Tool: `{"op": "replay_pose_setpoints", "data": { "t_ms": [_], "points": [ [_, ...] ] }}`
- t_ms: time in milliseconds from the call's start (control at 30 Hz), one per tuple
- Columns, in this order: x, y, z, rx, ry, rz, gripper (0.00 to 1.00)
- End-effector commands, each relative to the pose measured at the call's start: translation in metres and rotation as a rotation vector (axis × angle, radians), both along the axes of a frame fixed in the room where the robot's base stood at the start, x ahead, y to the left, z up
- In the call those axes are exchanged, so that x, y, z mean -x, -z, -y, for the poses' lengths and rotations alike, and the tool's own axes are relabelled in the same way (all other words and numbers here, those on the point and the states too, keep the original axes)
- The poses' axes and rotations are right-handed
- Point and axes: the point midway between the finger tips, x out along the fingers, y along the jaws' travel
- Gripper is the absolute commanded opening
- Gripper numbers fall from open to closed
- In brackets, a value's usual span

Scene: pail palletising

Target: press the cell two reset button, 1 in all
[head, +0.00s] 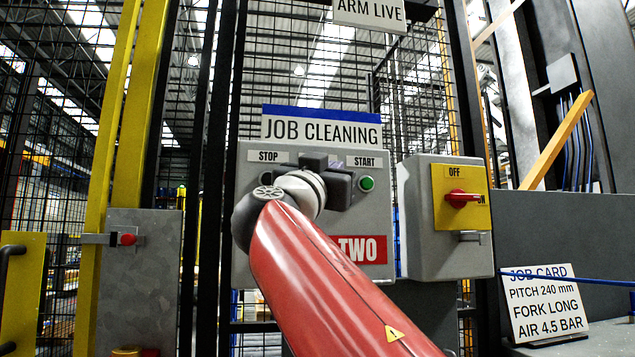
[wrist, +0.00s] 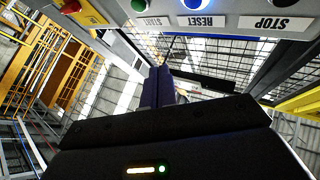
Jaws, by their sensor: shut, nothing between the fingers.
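The grey cell two control box (head: 375,222) has a red TWO label (head: 362,250), a STOP label (head: 268,156), a START label (head: 364,162) and a green button (head: 367,183). My arm hides its middle in the head view. In the wrist view the box is upside down at the top edge, with the blue reset button (wrist: 192,4) by the RESET label (wrist: 202,21), partly cut off. My gripper (wrist: 158,72) is shut and empty, its fingertips below the RESET label in that picture. I cannot tell their distance from the button.
A grey isolator box (head: 418,222) with a red switch stands just right of the control box. A JOB CLEANING sign (head: 321,129) is above it. Mesh fencing (head: 215,60) and a yellow post (head: 128,120) stand to the left. A job card (head: 545,305) stands at lower right.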

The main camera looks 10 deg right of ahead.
Motion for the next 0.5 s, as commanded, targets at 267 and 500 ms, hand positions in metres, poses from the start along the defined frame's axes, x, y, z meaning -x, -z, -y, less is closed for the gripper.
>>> {"op": "replay_pose_setpoints", "data": {
  "t_ms": [267,500],
  "points": [
    [-0.02,-0.003,0.0,0.001,0.001,-0.004,0.0],
    [-0.055,-0.004,0.001,0.001,0.003,-0.005,0.0]
  ]
}}
